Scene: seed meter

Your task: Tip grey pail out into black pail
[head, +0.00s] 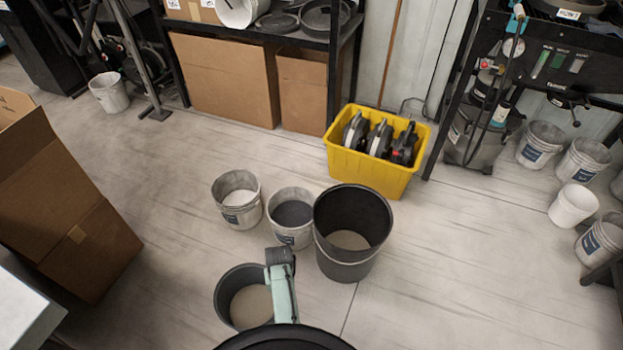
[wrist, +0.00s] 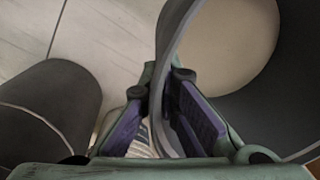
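The grey pail (head: 224,294), dark grey with pale beige material inside, is at the lower middle of the head view, upright or nearly so. My gripper (head: 278,258) is at its right rim. In the wrist view my gripper (wrist: 163,88) has one finger inside and one outside the grey pail's wall (wrist: 290,100), closed in on it. The larger black pail (head: 345,265) stands upright to the upper right, with pale material low inside and a wire bail; its side also shows in the wrist view (wrist: 60,100). The grey pail's underside is hidden.
Two labelled whitish pails (head: 240,217) (head: 291,238) stand just behind, one beside the black pail. A yellow crate (head: 365,172) is farther back. A cardboard box (head: 95,245) stands at left. Floor right of the black pail is clear.

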